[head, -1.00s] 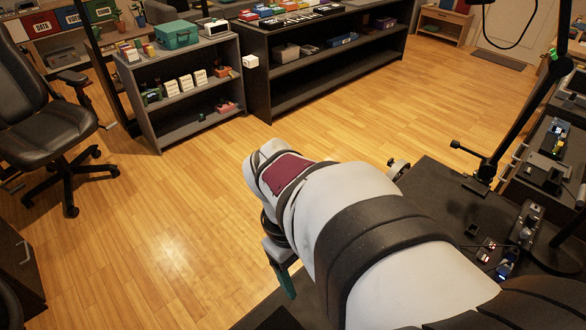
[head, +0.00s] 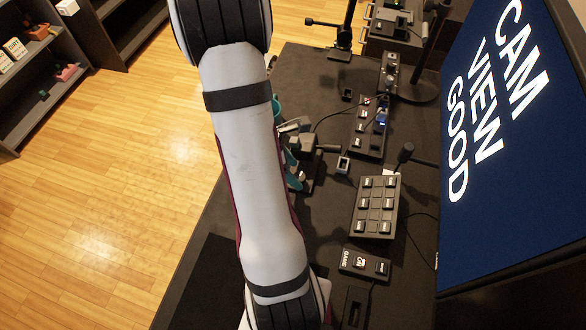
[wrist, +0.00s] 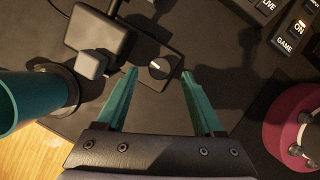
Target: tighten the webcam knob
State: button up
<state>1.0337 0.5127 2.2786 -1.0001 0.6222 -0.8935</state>
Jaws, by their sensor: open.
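In the wrist view, a round black knob (wrist: 159,68) with a white pointer line sits on a dark plate beside a dark box-shaped device (wrist: 100,34), which may be the webcam. My gripper (wrist: 160,73) is open, with one teal finger on each side of the knob and gaps between. Whether the tips reach down to the knob's height cannot be told. In the head view, a grey device (head: 303,143) shows just right of my arm. My arm hides most of my gripper and the knob there.
A teal cylinder (wrist: 32,103) stands close left of my gripper, and a red round object (wrist: 290,125) lies right. In the head view, a screen (head: 505,140) reads "CAM VIEW GOOD". Button boxes (head: 376,207) and cables lie on the dark desk.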

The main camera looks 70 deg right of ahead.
jog(key=shift+x, duration=0.9)
grip_shut()
